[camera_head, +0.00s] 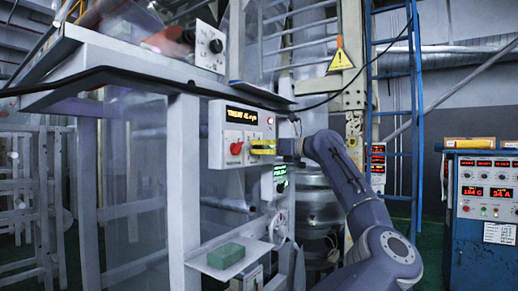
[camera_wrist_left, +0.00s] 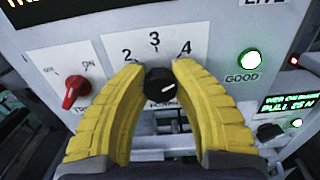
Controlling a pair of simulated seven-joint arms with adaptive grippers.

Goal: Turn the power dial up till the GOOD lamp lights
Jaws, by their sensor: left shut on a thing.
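The black power dial (camera_wrist_left: 160,87) sits on the white control box (camera_head: 217,138) below the numbers 2, 3 and 4. Its white pointer mark is turned toward the right, on the 4 side. My left gripper (camera_wrist_left: 159,83) has its yellow fingers closed on the dial from both sides. In the head view, the left gripper (camera_head: 262,146) is at the box front and hides the dial. The GOOD lamp (camera_wrist_left: 249,60) glows bright whitish green in the wrist view. My right gripper is not in view.
A red switch knob (camera_wrist_left: 76,87) is left of the dial. A green-text display (camera_wrist_left: 288,103) is right of and below the lamp. A black cable (camera_head: 140,72) runs above.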

